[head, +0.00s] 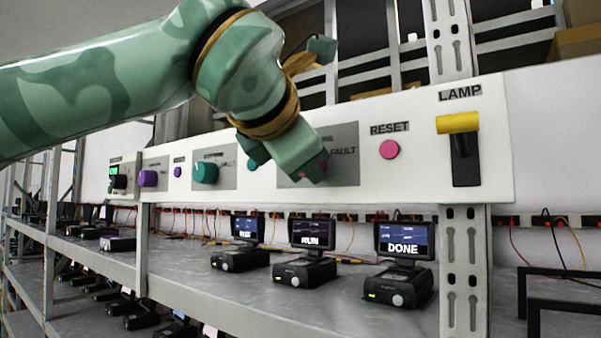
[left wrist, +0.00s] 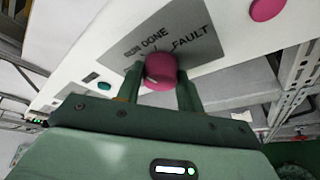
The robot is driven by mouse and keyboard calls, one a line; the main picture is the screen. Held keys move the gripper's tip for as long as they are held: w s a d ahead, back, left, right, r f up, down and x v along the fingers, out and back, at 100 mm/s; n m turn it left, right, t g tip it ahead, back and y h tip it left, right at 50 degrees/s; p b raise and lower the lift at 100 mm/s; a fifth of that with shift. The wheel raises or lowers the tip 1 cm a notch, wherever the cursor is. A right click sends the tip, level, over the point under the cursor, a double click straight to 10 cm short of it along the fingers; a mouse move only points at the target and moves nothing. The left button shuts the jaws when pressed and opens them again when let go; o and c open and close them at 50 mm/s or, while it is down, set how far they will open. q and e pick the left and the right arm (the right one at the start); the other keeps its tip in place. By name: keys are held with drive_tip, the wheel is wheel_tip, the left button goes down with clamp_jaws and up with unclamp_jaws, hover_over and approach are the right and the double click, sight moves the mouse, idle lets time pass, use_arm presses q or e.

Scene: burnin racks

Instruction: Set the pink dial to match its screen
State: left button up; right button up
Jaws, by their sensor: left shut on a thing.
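The pink dial (left wrist: 160,70) sits on a grey plate (left wrist: 175,42) with the words RUN, DONE and FAULT around it. My left gripper (left wrist: 160,90) is shut on the dial, with one finger on each side. In the head view my left gripper (head: 305,165) covers most of the dial and part of its grey plate (head: 345,140). The dial's pointer mark is not clear. Below the panel stand small devices with screens. One screen (head: 312,232) reads RUN, and another screen (head: 403,240) reads DONE. My right gripper is in neither view.
The white panel (head: 420,180) also carries a pink RESET button (head: 389,149), a yellow-handled LAMP lever (head: 458,123), a teal dial (head: 205,172) and a purple dial (head: 148,178). A perforated metal post (head: 462,270) stands at the right.

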use_arm(q)
drive_tip(key=shift+s+d+f+m+t+y+b, duration=0.1)
drive_tip(key=shift+m+t+y+b, duration=0.15)
drive_tip(key=shift+m+t+b, duration=0.55)
drive_tip(key=shift+f+m+t+y+b, duration=0.1)
drive_tip(key=shift+m+t+y+b, duration=0.2)
drive_tip(key=shift+m+b, duration=1)
drive_tip(key=o, duration=1)
drive_tip(key=shift+d, duration=0.1)
drive_tip(key=b+v, duration=0.3)
drive_tip(key=v, duration=1.3)
drive_tip(key=shift+s+b, duration=0.2)
drive_tip(key=shift+b, duration=0.15)
